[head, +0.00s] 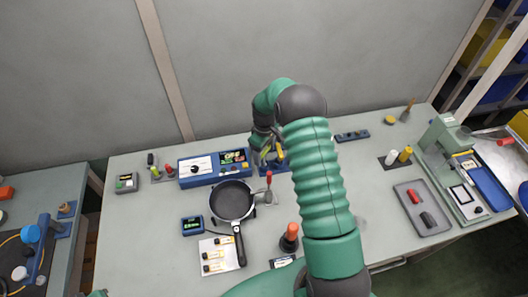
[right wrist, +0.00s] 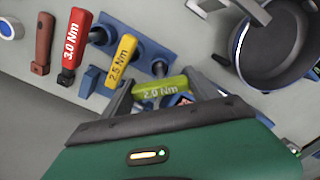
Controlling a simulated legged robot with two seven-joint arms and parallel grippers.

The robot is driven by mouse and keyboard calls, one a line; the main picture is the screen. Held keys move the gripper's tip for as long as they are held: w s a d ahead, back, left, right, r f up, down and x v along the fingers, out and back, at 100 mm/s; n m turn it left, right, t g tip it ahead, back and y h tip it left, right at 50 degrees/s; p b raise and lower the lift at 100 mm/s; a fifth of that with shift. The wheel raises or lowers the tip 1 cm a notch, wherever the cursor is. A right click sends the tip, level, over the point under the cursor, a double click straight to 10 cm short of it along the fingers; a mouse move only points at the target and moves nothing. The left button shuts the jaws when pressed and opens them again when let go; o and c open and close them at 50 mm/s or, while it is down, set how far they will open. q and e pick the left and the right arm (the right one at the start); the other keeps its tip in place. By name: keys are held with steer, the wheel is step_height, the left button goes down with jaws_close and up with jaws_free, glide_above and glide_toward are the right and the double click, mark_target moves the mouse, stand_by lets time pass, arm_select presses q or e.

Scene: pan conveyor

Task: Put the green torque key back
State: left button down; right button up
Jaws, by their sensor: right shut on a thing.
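The green torque key (right wrist: 160,89), marked 2.0 Nm, lies between the fingers of my right gripper (right wrist: 162,97), which is shut on it. In the head view my right gripper (head: 264,143) is at the back middle of the table, partly hidden by its own arm. The blue key holder (right wrist: 140,50) is just beyond the gripper. A yellow 2.5 Nm key (right wrist: 123,60) and a red 3.0 Nm key (right wrist: 75,43) are at the holder, left of the green key. Whether the green key touches the holder is hidden. My left gripper does not show.
A dark pan (head: 232,201) stands on the table, near the gripper; it also shows in the right wrist view (right wrist: 270,75). A blue instrument box (head: 213,167) is behind it. A brown-handled tool (right wrist: 43,42) lies left of the red key. A grey tray (head: 423,225) stands at right.

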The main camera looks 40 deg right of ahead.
steer(key=shift+f+b, duration=0.35)
steer(key=shift+f, duration=0.3)
steer(key=o, duration=1.9)
steer(key=shift+o, duration=0.2)
step_height(320, 180, up, 17)
steer(key=b, duration=0.2)
steer(key=s+a+f+m+t, duration=0.1)
steer(key=s+a, duration=0.2)
steer(key=a, duration=0.5)
steer(key=s+a+f, duration=0.1)
steer(key=s+a, duration=0.2)
steer(key=a, duration=0.5)
steer(key=s+a+f+m+t, duration=0.1)
steer(key=s+a+f, duration=0.2)
steer(key=s+a, duration=0.4)
steer(key=shift+s+a+f+m+t, duration=0.3)
steer(key=shift+s+a+m, duration=0.1)
steer(key=shift+s, duration=1.4)
